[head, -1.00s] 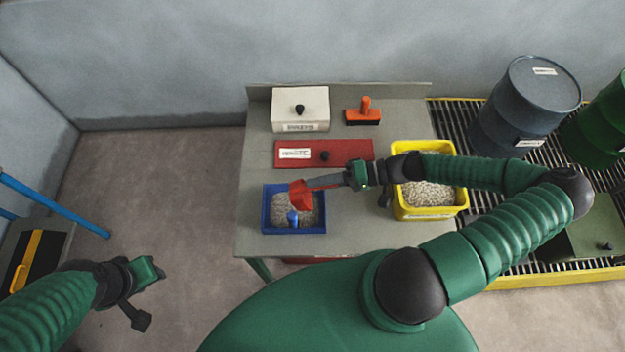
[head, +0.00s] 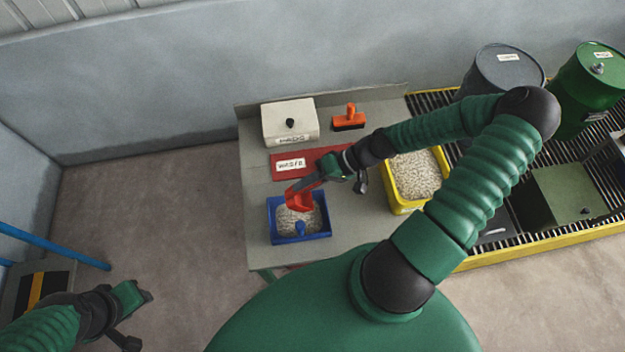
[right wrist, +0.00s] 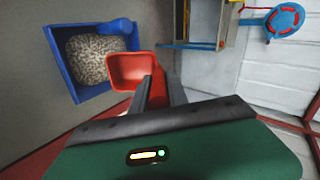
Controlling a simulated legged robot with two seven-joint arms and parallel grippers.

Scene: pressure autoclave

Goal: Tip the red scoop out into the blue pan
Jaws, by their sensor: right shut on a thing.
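The red scoop (head: 299,198) hangs over the back part of the blue pan (head: 317,236), its bowl tilted downward. My right gripper (head: 326,172) is shut on the scoop's handle. In the right wrist view the scoop (right wrist: 131,71) shows a bare red inside, with no granules seen in it, between the gripper's fingers (right wrist: 157,92) and the pan (right wrist: 64,66). Pale granules (head: 290,219) lie in the pan, beside a blue knob (head: 299,228). My left gripper (head: 133,294) is at the lower left, away from the table; its jaw gap is not clear.
A yellow bin (head: 398,207) of pale granules stands right of the pan. Behind are a red labelled plate (head: 325,154), a white box (head: 289,122) and an orange-handled brush (head: 349,117). Grey (head: 500,70) and green (head: 590,85) drums stand on a grated yellow-edged platform.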

